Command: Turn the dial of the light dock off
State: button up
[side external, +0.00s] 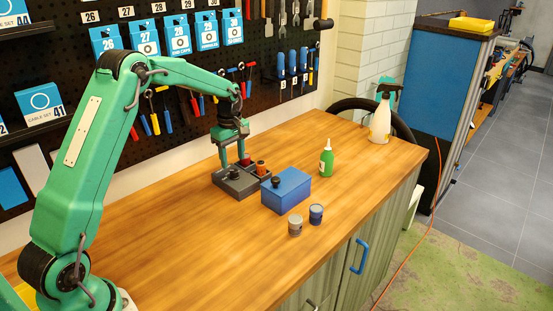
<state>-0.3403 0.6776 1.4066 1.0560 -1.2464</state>
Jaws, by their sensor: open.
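A dark grey low dock (238,188) sits on the wooden bench below my gripper. A dark round knob (233,174) shows on its top, and a red part (246,161) shows near its back. My gripper (234,163) points down over the dock with its two green fingers apart. The fingertips are close to the dock's top; I cannot tell whether they touch anything. A blue box (288,194) stands just right of the dock, with a black knob (276,181) at its left. I cannot tell from the picture which knob is the light dock's dial or how it is set.
An orange-brown small cylinder (261,168) stands at the dock's right end. Two small tins, grey (295,226) and blue (316,214), stand in front of the blue box. A green bottle (326,160) and white spray bottle (381,118) stand farther right. The bench's left front is clear.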

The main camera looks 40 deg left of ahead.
aim_at(234, 170)
jog(key=shift+r, duration=1.65)
jog(key=s+d+r+m+t, duration=0.3)
jog(key=s+d+r+m, duration=0.6)
jog(key=s+d+r, duration=0.3)
jog(key=s+d+m+t, duration=0.1)
jog(key=s+d+m, duration=0.2)
jog(key=s, duration=0.5)
jog(key=s+d+m+t, duration=0.1)
jog(key=s+d+m, duration=0.2)
jog(key=s+m, duration=0.3)
jog(key=s, duration=0.3)
jog(key=shift+t, duration=0.3)
